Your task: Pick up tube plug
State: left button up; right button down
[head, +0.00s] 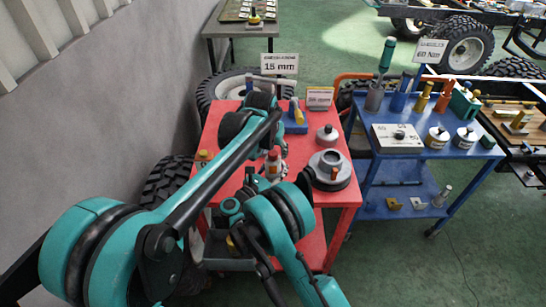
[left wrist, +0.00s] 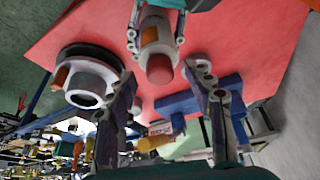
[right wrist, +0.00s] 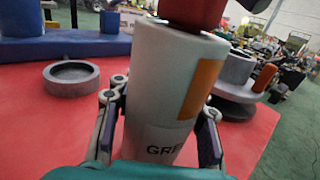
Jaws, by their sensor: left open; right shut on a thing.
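The tube (right wrist: 155,85) is a pale grey cylinder with an orange stripe and a label starting "GRE". It stands over the red table and also shows in the head view (head: 273,169). A red plug (right wrist: 192,10) sits in its top end, and in the left wrist view its rounded red end (left wrist: 159,69) faces the camera. My right gripper (right wrist: 162,112) is shut around the tube's body. My left gripper (left wrist: 163,84) is open, its two fingers spread to either side of the plug in that view. Whether they touch the plug I cannot tell. My arm hides the left fingers in the head view.
The red table (head: 335,225) carries a grey flanged hub (head: 330,170), a small grey-white round part (head: 327,136) and a blue holder (head: 296,127). A grey ring-shaped dish (right wrist: 72,80) lies beside the tube. A blue cart (head: 375,178) stands to the right; a wall is on the left.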

aim_at(272, 154)
pick_arm(q)
jog(key=shift+w+f, duration=0.25)
jog(key=shift+f, duration=0.25)
jog(key=c, duration=1)
notch_tip(272, 154, up, 10)
jog(key=shift+r, duration=0.1)
